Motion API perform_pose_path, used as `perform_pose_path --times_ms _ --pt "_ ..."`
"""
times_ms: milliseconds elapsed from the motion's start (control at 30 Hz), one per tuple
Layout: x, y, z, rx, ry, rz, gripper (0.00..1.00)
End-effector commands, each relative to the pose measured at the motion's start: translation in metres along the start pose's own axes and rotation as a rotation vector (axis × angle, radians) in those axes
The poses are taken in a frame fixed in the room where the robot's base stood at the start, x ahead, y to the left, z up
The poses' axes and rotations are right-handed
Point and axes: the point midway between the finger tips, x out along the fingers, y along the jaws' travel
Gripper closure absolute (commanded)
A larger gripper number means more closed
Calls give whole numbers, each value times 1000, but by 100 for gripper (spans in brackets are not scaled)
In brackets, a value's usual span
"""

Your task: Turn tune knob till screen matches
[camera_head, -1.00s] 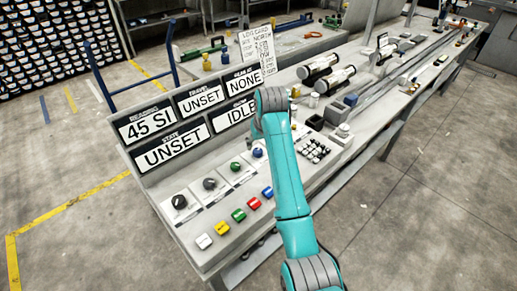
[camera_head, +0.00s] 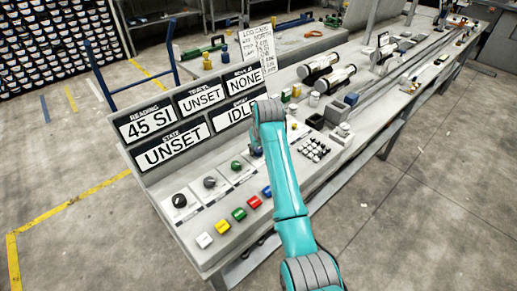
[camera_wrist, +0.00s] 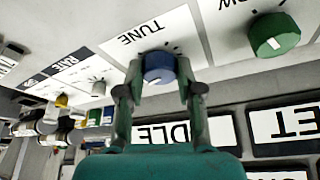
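The blue tune knob (camera_wrist: 159,67) is beside the printed word TUNE in the wrist view. My gripper (camera_wrist: 160,70) has one finger on each side of the knob, with narrow gaps seeming to show, so it looks open around it; contact cannot be told for certain. In the head view my arm hides the gripper and most of the knob. The reading screen (camera_head: 146,123) shows 45 SI and the state screen (camera_head: 174,149) shows UNSET. The travel screen (camera_head: 202,97) shows UNSET; two others show NONE and IDLE. A white printed card (camera_head: 258,47) stands behind the screens.
A green knob (camera_wrist: 274,35) is beside the tune knob. Dark knobs (camera_head: 180,200) and a row of coloured buttons (camera_head: 238,214) share the panel. A keypad (camera_head: 314,149) and white bottles are right of my arm. The screen housing rises close behind the knobs.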

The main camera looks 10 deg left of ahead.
Motion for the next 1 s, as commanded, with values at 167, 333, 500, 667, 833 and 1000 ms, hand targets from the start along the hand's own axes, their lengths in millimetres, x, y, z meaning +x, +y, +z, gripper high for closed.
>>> perform_pose_path --times_ms 167,333,500,667,833,1000 --pt "0 0 0 4 0 1 99" --pt "0 -1 0 37 0 15 99" --pt "0 -2 0 118 0 49 99" --pt "0 -2 0 231 -1 97 99" --pt "1 -4 0 358 -1 149 99" --pt "1 -4 0 472 -1 196 99"
